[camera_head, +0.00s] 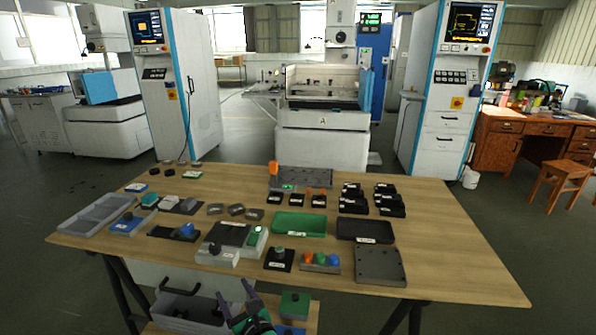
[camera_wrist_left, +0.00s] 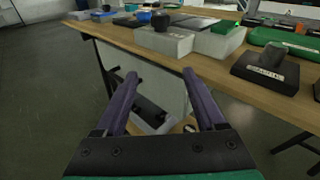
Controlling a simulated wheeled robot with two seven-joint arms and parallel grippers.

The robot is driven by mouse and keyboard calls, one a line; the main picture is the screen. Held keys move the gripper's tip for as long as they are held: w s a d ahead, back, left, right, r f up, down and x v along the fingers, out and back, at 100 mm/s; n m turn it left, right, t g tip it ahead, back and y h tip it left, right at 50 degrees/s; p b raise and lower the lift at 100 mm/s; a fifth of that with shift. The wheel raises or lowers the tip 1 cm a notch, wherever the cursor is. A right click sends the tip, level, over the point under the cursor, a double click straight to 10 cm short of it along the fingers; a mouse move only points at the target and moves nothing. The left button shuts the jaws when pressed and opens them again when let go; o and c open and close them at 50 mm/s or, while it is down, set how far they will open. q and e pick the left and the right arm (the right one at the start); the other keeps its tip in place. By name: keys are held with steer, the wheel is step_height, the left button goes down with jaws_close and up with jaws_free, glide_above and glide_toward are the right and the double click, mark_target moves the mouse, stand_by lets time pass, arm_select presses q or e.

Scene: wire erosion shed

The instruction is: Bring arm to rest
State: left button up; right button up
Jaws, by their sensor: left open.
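The left arm itself is mostly out of the head view. My right gripper does not show in either view.
The wooden table (camera_head: 460,255) carries a grey tray (camera_head: 70,228), a green tray (camera_head: 300,214), a dark tray (camera_head: 350,240), a grey plate (camera_head: 381,268) and several small blocks. Machines stand behind.

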arm_select(q)
steer(key=s+a+f+n+g+h+p, duration=0.1)
steer(key=s+f+n+g+h, duration=0.15)
steer(key=s+f, duration=0.45)
steer(key=s+a+f+n+g+h+p, duration=0.1)
steer(key=s+a+f+n+g+h, duration=0.15)
steer(key=f, duration=0.85)
steer(key=s+a+f+n+g+h+p, duration=0.1)
steer(key=s+f+n+g, duration=0.3)
steer(key=f, duration=0.5)
steer(key=s+f+n+g+h, duration=0.1)
steer(key=s+f+n, duration=0.2)
steer(key=s, duration=0.6)
steer(key=s+a+f+n+g+h+p, duration=0.1)
steer(key=s+f+n+h, duration=0.1)
steer(key=s+f+n, duration=0.2)
steer(key=s+f+n+g+h+p, duration=0.1)
steer(key=s+f+n, duration=0.3)
steer(key=s+n, duration=0.5)
steer(key=s, duration=0.6)
steer(key=shift+a, duration=0.35)
